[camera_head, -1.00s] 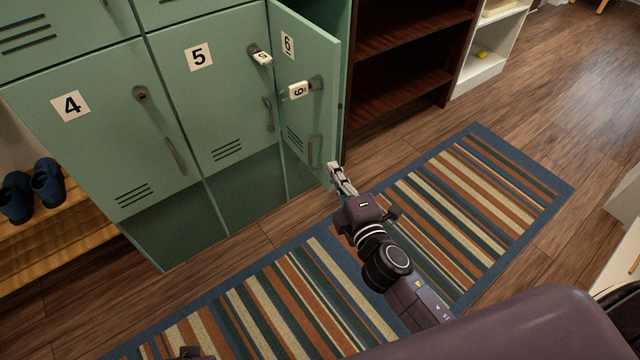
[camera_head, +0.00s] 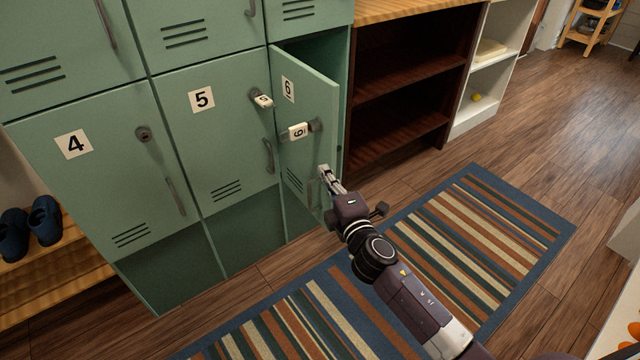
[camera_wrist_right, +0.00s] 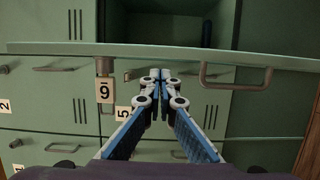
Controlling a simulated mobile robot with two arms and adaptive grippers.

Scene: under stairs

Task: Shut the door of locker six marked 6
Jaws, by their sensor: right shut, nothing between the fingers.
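The green door of locker six (camera_head: 308,105) stands ajar, swung outward from the locker front. It bears a "6" label (camera_head: 288,90), and a key with a "6" tag (camera_head: 298,131) hangs at its lock. My right gripper (camera_head: 324,170) is shut and empty at the lower part of the door's outer face, near its free edge, covering part of the handle. In the right wrist view the shut fingertips (camera_wrist_right: 161,74) lie in front of the door, between the key tag (camera_wrist_right: 105,90) and the handle (camera_wrist_right: 236,78). I cannot tell whether they touch the door. My left gripper is out of view.
Locker five (camera_head: 208,135) and locker four (camera_head: 85,190) are shut, left of locker six. A dark wooden shelf (camera_head: 400,76) stands right of the open door. A striped rug (camera_head: 480,225) lies on the floor. Blue shoes (camera_head: 44,220) sit on a bench at left.

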